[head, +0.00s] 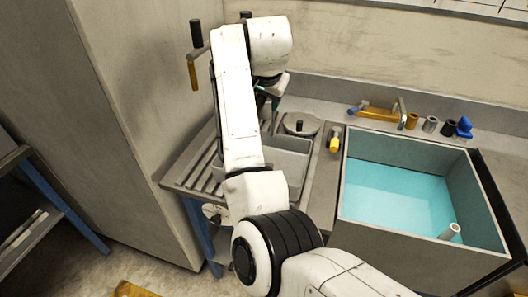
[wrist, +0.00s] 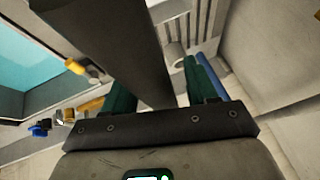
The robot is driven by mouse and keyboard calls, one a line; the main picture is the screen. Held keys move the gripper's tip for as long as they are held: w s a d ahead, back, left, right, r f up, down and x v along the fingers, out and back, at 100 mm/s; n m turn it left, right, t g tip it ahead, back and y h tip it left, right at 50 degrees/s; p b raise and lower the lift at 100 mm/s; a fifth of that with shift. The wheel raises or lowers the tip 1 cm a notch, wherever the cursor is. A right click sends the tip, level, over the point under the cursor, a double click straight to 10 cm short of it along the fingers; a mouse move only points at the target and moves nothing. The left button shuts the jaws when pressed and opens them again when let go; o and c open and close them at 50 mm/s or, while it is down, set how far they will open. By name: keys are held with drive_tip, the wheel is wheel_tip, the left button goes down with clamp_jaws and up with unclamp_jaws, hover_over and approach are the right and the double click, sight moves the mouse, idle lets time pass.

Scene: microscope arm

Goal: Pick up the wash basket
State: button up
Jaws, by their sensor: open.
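A grey open rectangular container (head: 290,158) stands in the counter area beside the ribbed drainer in the head view. It may be the wash basket, but my arm covers its left part and I cannot be sure. My gripper is mostly hidden behind my arm in the head view, with a bit of green finger showing above the counter. In the wrist view my gripper (wrist: 160,88) has its two green fingers spread apart. A broad dark grey bar (wrist: 110,40) runs between them. I cannot tell what it belongs to, or whether the fingers touch it.
A deep tank (head: 385,235) with a turquoise inside stands at the right. A ribbed drainer (head: 203,178) lies at the left. A round lidded pot (head: 300,123) and a yellow bottle (head: 334,140) are close by. A tall cabinet (head: 135,110) borders the left side.

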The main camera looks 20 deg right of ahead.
drive_tip(key=shift+f, duration=0.1)
idle(0.3)
clamp_jaws()
idle(0.4)
idle(0.8)
